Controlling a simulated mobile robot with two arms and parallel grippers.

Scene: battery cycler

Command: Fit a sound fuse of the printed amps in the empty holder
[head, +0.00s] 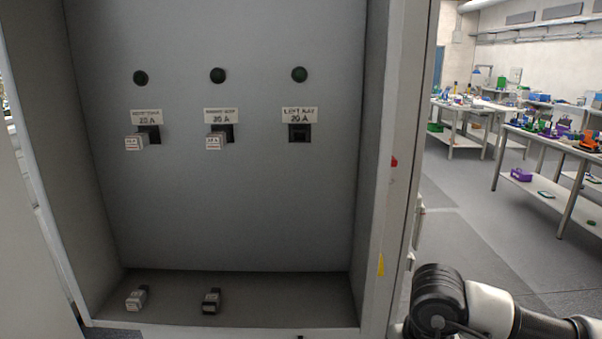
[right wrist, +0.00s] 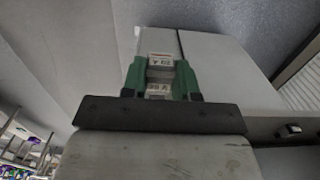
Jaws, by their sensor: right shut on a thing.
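The empty holder (head: 299,133) is a dark socket at the right of the cabinet's back wall, under a label reading LEFT AUX 20 A (head: 299,115). Pale fuses stick out of the left holder (head: 149,134) and the middle holder (head: 230,132); the middle label seems to read 30 A, and the left one is blurred. My right gripper (right wrist: 160,78), with green fingers, is shut on a pale fuse (right wrist: 158,88) in the right wrist view. The right gripper is outside the head view. My left gripper is in neither view.
Two loose fuses, a left one (head: 137,298) and a middle one (head: 211,300), lie on the cabinet floor (head: 290,300). Green lamps (head: 218,76) sit above the holders. The cabinet's right side wall (head: 375,140) stands between the holders and my right arm. Workbenches are far right.

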